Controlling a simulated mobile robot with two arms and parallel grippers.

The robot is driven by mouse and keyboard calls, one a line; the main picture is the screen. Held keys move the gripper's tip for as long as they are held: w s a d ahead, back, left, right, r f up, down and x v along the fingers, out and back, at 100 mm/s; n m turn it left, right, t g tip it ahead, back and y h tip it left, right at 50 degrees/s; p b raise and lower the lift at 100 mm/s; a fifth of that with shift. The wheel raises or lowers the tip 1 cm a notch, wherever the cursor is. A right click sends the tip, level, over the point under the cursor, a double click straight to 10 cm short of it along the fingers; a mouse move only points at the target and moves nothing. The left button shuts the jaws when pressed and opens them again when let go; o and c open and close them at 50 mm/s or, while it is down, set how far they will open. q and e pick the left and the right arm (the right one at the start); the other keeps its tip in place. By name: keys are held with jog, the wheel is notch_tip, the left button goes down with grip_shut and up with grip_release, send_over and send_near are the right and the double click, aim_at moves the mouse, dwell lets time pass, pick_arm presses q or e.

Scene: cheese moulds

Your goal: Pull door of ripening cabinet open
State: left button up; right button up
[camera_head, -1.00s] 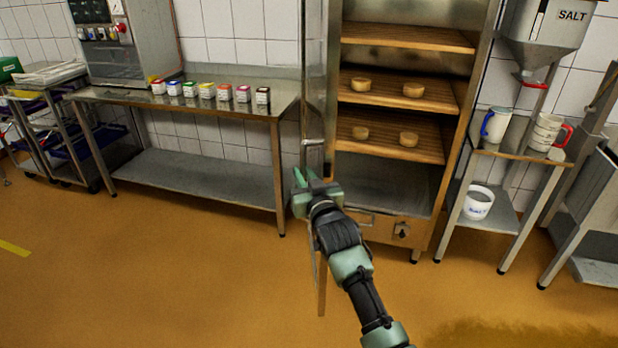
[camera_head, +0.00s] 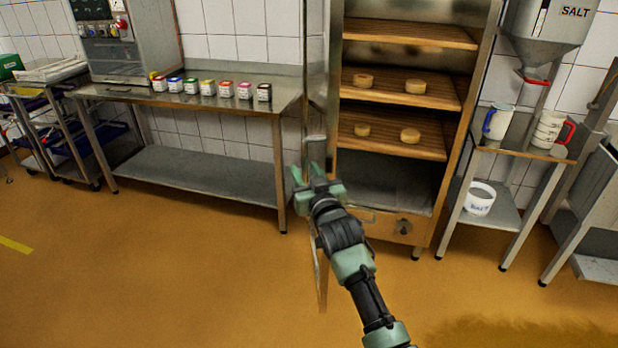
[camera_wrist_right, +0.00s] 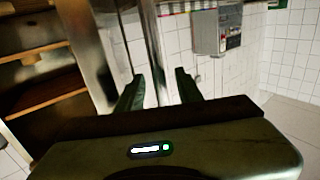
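The ripening cabinet (camera_head: 404,229) stands right of the middle in the head view, its front open and its shelves showing. Its door (camera_head: 320,262) stands swung out and is seen nearly edge-on, left of the opening. My right gripper (camera_head: 308,172) is at the door's handle area, in front of the door edge. In the right wrist view its two fingers (camera_wrist_right: 158,92) are apart, with a vertical metal strip (camera_wrist_right: 153,45) showing between them. I cannot tell whether the fingers touch it. My left gripper is not in view.
Small cheeses (camera_head: 415,87) lie on the cabinet shelves. A steel table (camera_head: 200,180) with several small coloured boxes (camera_head: 208,88) stands left of the door. A side stand (camera_head: 508,208) with jugs and a white bucket (camera_head: 479,199) is to the right. The orange floor in front is clear.

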jog(key=v, duration=0.7)
jog(key=shift+s, duration=0.1)
